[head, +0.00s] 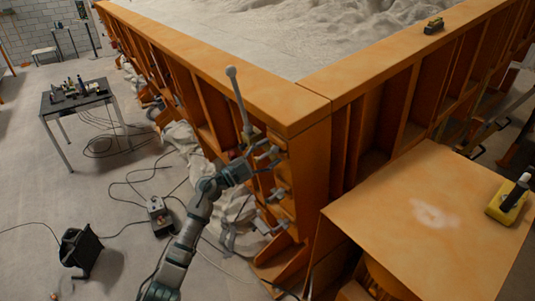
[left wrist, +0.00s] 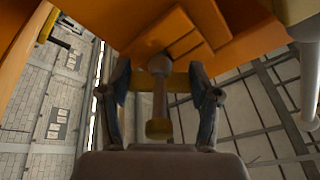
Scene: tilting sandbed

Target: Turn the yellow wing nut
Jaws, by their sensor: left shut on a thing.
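My left gripper (head: 266,158) is at the side of the orange sandbed frame (head: 310,115), near its front corner. In the left wrist view its two fingers (left wrist: 160,105) stand either side of a yellow bar-like piece, which I take as the yellow wing nut (left wrist: 180,83). The gripper is shut on it. A grey rod with a round end (left wrist: 160,64) passes in front of this piece and ends in a dull yellow knob (left wrist: 158,128) between the fingers. The wing nut cannot be made out in the head view. My right gripper is not in view.
A grey lever with a ball end (head: 237,95) rises just above my gripper. Grey clamp-like fittings (head: 275,205) sit below it. An orange-topped surface (head: 420,220) stands at right, with a yellow and black device (head: 508,203). Cables and a dark table (head: 75,98) are at left.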

